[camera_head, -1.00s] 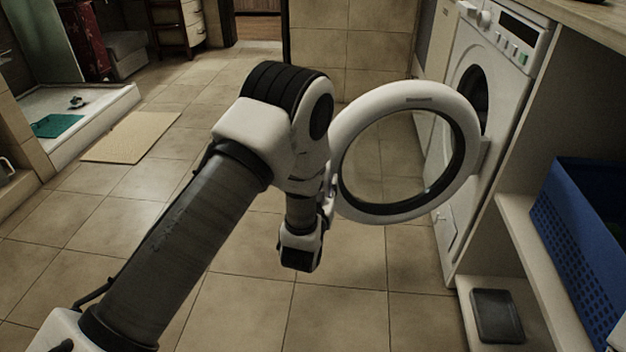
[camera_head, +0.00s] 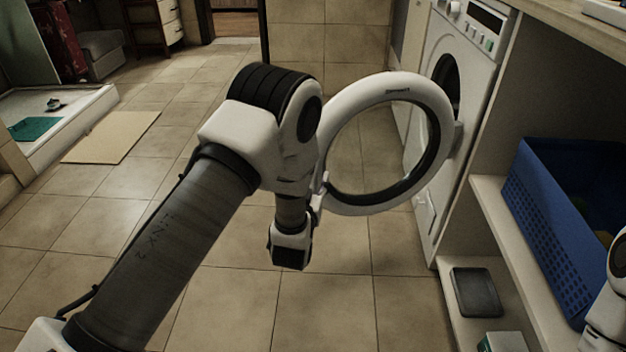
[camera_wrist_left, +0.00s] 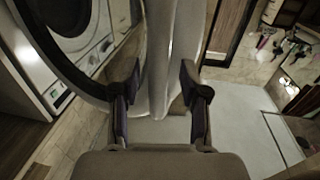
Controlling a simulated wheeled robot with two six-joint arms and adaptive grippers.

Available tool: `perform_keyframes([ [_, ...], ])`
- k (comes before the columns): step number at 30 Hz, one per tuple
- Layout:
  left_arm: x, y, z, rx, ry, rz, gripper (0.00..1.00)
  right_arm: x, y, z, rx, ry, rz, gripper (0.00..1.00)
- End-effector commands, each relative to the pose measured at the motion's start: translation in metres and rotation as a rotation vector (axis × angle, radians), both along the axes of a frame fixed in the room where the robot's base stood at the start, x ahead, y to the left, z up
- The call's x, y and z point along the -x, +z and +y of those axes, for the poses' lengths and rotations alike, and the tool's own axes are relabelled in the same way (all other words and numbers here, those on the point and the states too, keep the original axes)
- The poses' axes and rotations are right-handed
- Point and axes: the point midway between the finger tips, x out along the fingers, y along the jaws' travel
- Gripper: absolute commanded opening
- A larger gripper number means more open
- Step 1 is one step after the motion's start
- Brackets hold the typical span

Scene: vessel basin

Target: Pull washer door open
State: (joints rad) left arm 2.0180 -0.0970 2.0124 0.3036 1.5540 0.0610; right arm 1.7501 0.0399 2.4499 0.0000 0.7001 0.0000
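The white ring-shaped washer door (camera_head: 425,92) with clear glass stands wide open, swung out from the front of the white washer (camera_head: 428,165). My left arm reaches in from the left, and its gripper is at the door's free edge, mostly hidden behind the wrist in the head view. In the left wrist view the two dark fingers of my left gripper (camera_wrist_left: 160,78) are spread on either side of the door's white rim (camera_wrist_left: 161,45). Firm contact on both sides cannot be made out. My right gripper is out of view.
A blue basket (camera_head: 545,225) sits on a shelf right of the washer, with a dark flat scale-like object (camera_head: 475,292) lower down. A white part of my right arm shows at the right edge. The tiled floor (camera_head: 330,300) around the door is clear. A beige mat (camera_head: 110,137) lies far left.

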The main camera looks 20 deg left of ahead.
Motion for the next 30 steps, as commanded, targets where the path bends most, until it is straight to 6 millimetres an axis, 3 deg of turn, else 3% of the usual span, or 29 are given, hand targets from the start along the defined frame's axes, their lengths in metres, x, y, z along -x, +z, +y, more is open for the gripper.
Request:
perform_keyframes([
  [7,0.014,-0.001,-0.004,-0.001,-0.003,0.002,0.45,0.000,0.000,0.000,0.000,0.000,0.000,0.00],
  [15,0.080,-0.001,-0.019,-0.003,-0.004,0.005,0.45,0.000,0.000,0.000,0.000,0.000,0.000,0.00],
  [21,0.113,-0.001,-0.025,-0.002,0.000,0.002,0.45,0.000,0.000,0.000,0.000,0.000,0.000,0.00],
  [30,0.118,0.000,-0.025,0.000,0.000,0.000,0.45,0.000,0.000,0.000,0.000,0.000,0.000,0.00],
])
